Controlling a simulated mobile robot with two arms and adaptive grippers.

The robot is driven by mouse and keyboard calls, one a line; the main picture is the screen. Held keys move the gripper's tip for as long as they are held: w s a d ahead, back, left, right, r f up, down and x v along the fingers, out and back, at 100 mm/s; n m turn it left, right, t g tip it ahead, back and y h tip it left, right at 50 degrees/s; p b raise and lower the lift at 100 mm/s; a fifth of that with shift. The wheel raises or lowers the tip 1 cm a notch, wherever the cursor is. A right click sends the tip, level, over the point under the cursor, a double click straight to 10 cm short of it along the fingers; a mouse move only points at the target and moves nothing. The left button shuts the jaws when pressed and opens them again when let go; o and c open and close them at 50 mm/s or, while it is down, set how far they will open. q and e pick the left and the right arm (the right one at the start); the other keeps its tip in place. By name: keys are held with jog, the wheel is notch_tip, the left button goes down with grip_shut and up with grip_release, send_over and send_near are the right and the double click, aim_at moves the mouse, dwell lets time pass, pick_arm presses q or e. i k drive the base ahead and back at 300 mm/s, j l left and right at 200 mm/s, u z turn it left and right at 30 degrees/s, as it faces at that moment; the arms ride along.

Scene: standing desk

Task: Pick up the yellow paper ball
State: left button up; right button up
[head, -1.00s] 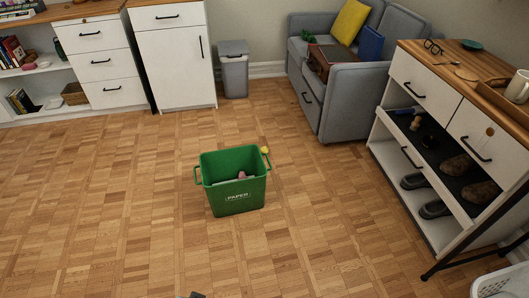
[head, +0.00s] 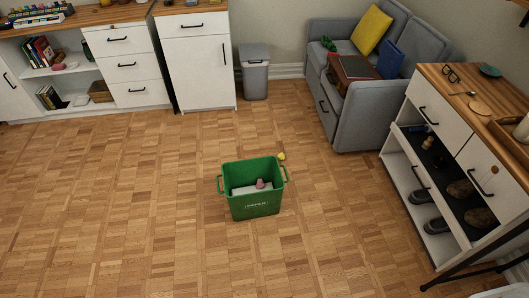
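The yellow paper ball (head: 282,156) is small and lies on the wooden floor just behind the right back corner of the green paper bin. The green bin (head: 255,204) stands upright in the middle of the floor, with a handle on each side. A pinkish crumpled thing (head: 260,184) and something pale show inside it. Neither of my grippers is in the head view.
A grey sofa (head: 367,115) stands at the back right, and a grey lidded bin (head: 255,76) by the back wall. A white shoe cabinet (head: 438,98) stands at the right, with a thin dark leg (head: 455,275) near it. The floor (head: 120,200) left of the green bin is clear.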

aim_at(281, 156)
jog(key=i+j+u, duration=0.2)
jog(key=u, duration=0.2)
jog(key=i+j+u, duration=0.25)
jog(key=u, duration=0.15)
jog(key=i+j+u, duration=0.1)
jog(key=i+u, duration=0.5)
jog(key=u, duration=0.2)
jog(key=i+j+u, duration=0.15)
jog(key=i+u, duration=0.25)
jog(key=i, duration=0.55)
jog(key=i+z, duration=0.45)
jog(key=i+j+z, duration=0.15)
jog(key=i+z, duration=0.35)
jog(key=i+l+z, duration=0.25)
jog(key=z, duration=0.2)
jog(key=i+z, duration=0.45)
jog(key=i+l+z, duration=0.1)
jog(key=i+z, duration=0.15)
jog(key=z, duration=0.2)
jog(key=i+j+z, duration=0.15)
jog(key=i+z, duration=0.3)
jog(key=i+j+z, duration=0.2)
jog(key=z, duration=0.25)
